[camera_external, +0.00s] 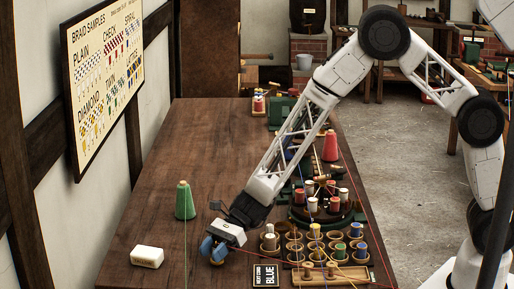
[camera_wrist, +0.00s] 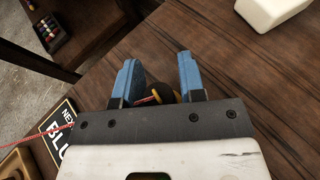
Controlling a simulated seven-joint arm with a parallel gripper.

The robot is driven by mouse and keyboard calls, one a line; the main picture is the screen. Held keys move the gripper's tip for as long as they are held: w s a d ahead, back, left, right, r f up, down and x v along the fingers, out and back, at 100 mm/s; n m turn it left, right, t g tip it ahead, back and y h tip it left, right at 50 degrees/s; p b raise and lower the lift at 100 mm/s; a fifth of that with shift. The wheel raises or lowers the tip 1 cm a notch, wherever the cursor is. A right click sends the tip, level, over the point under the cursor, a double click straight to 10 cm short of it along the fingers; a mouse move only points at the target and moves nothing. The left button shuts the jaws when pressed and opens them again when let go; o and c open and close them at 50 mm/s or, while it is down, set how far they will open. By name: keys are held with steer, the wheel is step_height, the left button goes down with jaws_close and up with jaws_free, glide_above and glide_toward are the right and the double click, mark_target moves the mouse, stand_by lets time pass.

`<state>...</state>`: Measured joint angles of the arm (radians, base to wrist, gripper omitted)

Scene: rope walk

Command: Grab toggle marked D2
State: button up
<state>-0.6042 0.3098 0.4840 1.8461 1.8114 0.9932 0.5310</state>
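My gripper (camera_external: 214,251) is low over the dark table, left of the bobbins, with its blue fingers pointing down. In the wrist view my gripper (camera_wrist: 160,85) has its two fingers on either side of a dark brown rounded toggle (camera_wrist: 167,93), with a small red and yellow bit beside it. A red strand (camera_external: 300,272) runs from near my gripper to the right. No D2 mark is readable.
A white block (camera_external: 147,257) and a green cone (camera_external: 185,201) stand left of the gripper. The black card reading BLUE (camera_external: 265,275), the holders of coloured bobbins (camera_external: 315,232) and the wooden rack (camera_external: 331,273) lie to the right. The table's left middle is clear.

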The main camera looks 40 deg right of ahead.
steer(key=c, duration=0.6)
steer(key=shift+r, duration=0.15)
steer(key=shift+r, duration=0.7)
step_height(320, 180, up, 2)
steer(key=shift+r, duration=0.1)
steer(key=s+d, duration=0.3)
steer(key=s, duration=0.1)
steer(key=s+d, duration=0.3)
steer(key=d, duration=0.1)
steer(key=s+d+r, duration=0.1)
steer(key=s+d, duration=0.3)
steer(key=shift+s, duration=0.3)
